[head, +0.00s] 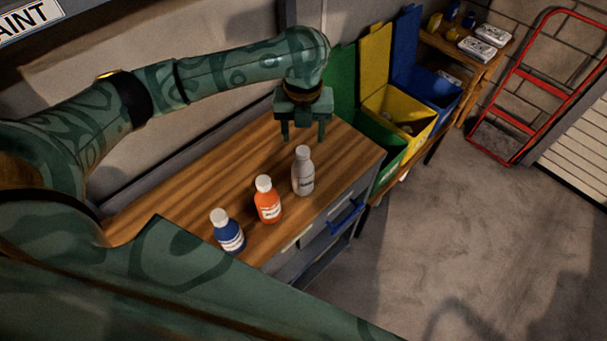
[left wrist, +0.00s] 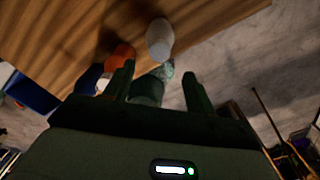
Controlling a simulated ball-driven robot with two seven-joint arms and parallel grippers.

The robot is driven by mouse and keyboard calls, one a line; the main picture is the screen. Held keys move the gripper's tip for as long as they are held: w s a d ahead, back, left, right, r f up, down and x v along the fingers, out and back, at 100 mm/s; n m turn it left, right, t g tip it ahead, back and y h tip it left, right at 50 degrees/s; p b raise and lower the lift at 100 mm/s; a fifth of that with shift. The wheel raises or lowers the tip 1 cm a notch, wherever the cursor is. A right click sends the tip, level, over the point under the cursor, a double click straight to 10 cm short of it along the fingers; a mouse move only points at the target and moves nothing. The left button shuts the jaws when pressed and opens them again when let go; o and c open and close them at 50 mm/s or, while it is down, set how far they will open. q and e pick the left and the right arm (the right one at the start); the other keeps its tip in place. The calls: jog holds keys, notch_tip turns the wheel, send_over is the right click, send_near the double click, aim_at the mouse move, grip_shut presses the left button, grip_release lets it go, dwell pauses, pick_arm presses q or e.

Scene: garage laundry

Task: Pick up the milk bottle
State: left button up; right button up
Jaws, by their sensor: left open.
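The milk bottle (head: 303,172) is a pale grey-white bottle with a white cap. It stands upright on the wooden bench top (head: 190,195), the farthest right of three bottles. My left gripper (head: 305,135) is open and empty, pointing down above the bench, just beyond the milk bottle and apart from it in the head view. In the left wrist view the white bottle (left wrist: 160,38) lies ahead of the open fingers (left wrist: 158,82), between their lines. My right gripper does not show in either view.
An orange bottle (head: 267,200) and a blue bottle (head: 227,232) stand left of the milk bottle. Green, yellow (head: 405,112) and blue bins stand past the bench's right end. A red hand truck (head: 520,90) leans at the far right. The bench top behind the bottles is clear.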

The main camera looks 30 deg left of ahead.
aim_at(302, 150)
pick_arm(q)
jog(key=shift+w+f, duration=0.2)
jog(key=shift+f, duration=0.8)
jog(key=shift+a+f+b, duration=0.15)
jog(key=shift+f+b, duration=0.15)
jog(key=shift+f, duration=0.25)
notch_tip(302, 150, down, 4)
jog(key=shift+b, duration=0.75)
jog(key=shift+w+a+f, duration=0.1)
jog(key=shift+w+f, duration=0.05)
jog(key=shift+f, duration=0.25)
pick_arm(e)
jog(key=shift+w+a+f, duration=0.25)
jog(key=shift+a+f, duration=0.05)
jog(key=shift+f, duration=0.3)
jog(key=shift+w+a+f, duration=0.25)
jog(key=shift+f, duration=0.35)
pick_arm(q)
jog(key=shift+r, duration=0.1)
jog(key=c, duration=1.1)
grip_shut()
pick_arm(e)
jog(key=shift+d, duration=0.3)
